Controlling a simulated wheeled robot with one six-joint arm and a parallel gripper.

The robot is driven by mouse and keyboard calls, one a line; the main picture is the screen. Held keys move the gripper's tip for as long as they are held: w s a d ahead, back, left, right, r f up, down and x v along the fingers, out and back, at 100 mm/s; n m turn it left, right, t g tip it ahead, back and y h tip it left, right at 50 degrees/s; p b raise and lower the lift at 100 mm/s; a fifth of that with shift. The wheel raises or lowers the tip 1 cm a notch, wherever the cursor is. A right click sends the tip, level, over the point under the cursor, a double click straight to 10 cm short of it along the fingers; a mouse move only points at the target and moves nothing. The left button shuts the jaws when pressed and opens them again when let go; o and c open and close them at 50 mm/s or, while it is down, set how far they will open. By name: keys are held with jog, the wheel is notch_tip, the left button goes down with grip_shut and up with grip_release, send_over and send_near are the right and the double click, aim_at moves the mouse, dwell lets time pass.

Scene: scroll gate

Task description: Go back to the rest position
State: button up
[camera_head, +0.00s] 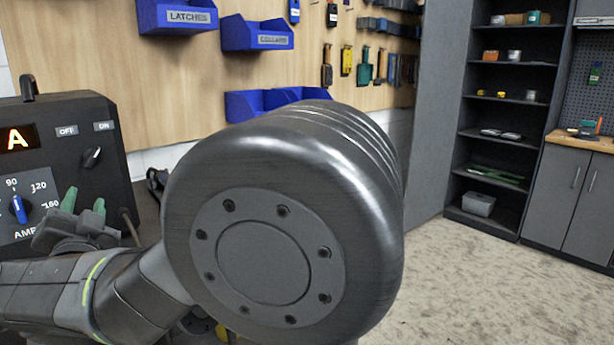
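My gripper (86,200) is at the left, low in the picture, in front of a dark control box (60,160). Its two green fingers stand apart, with nothing seen between them, so it looks open and empty. The gap between the gripper and the box cannot be judged. My arm's large grey joint fills the middle of the view and hides much behind it.
The box has a lit "A" display, a blue dial (19,209) and an OFF/ON knob (91,157). Behind is a wooden tool wall (190,85) with blue bins (257,34). A dark shelf unit (505,115) and cabinets (580,195) stand right. The floor (480,285) at right is clear.

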aim_at(94, 163)
jog(key=x, duration=1.3)
jog(key=shift+w+a+p, duration=0.1)
jog(key=shift+w+p, duration=0.2)
jog(key=shift+w, duration=0.1)
jog(key=shift+f+n+y+b, duration=0.15)
jog(key=shift+n+y+b, duration=0.25)
jog(key=shift+n, duration=0.4)
jog(key=shift+s+n, duration=0.15)
jog(key=shift+n, duration=0.45)
jog(key=n+y, duration=0.1)
jog(key=n, duration=0.1)
jog(key=shift+n+g+y, duration=0.3)
jog(key=shift+y, duration=0.1)
jog(key=n+y, duration=0.1)
jog(key=n, duration=0.1)
jog(key=n+g, duration=0.1)
jog(key=n, duration=0.1)
jog(key=n+y, duration=0.1)
jog(key=n, duration=0.1)
jog(key=shift+d+r+g+y+p, duration=0.25)
jog(key=shift+g+y+p, duration=0.05)
jog(key=shift+p, duration=0.1)
jog(key=shift+d+f+n+g+y, duration=0.1)
jog(key=shift+n+g+y, duration=0.2)
jog(key=shift+n, duration=0.4)
jog(key=b+v, duration=0.1)
jog(key=v, duration=1.2)
jog(key=shift+f, duration=0.15)
jog(key=shift+s, duration=0.1)
